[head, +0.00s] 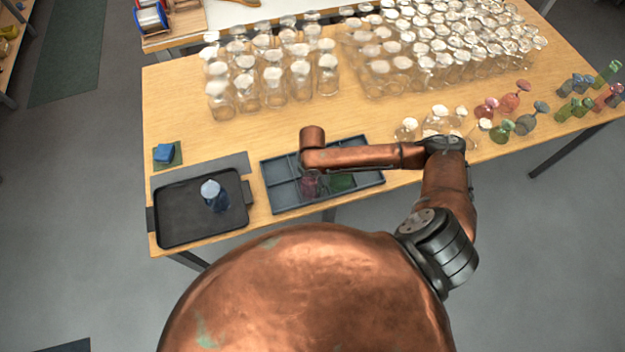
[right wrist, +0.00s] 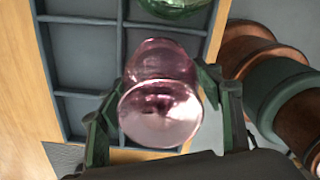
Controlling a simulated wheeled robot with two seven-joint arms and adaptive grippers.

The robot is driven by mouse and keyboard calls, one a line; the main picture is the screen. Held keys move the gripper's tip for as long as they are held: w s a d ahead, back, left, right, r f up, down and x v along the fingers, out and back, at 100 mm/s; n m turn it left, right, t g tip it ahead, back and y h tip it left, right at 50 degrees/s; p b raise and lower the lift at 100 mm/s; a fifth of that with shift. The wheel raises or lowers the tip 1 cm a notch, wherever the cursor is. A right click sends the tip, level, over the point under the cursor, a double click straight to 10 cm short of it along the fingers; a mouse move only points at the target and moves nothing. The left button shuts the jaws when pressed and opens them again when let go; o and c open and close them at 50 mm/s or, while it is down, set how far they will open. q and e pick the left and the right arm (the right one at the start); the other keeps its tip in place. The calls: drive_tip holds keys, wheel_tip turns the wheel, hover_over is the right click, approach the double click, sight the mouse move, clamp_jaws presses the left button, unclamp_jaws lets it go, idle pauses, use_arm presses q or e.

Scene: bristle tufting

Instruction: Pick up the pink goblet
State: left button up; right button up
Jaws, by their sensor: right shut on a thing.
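The pink goblet (right wrist: 160,108) is translucent and sits between the two fingers of my right gripper (right wrist: 158,102) in the right wrist view. The fingers are shut on it, one on each side, and a round pale pink end faces the camera. In the head view the goblet (head: 311,186) shows over the grey divided tray (head: 285,201), below my copper wrist, which mostly hides the gripper. I cannot tell whether it touches the tray floor. My left gripper is not in view.
A green glass (head: 342,182) lies in the tray close to the goblet; it also shows in the right wrist view (right wrist: 176,6). A black tray (head: 178,232) with a blue bottle stands left. Clear glassware (head: 300,80) crowds the back; coloured glasses (head: 511,101) stand right.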

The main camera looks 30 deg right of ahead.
drive_tip(key=c, duration=0.7)
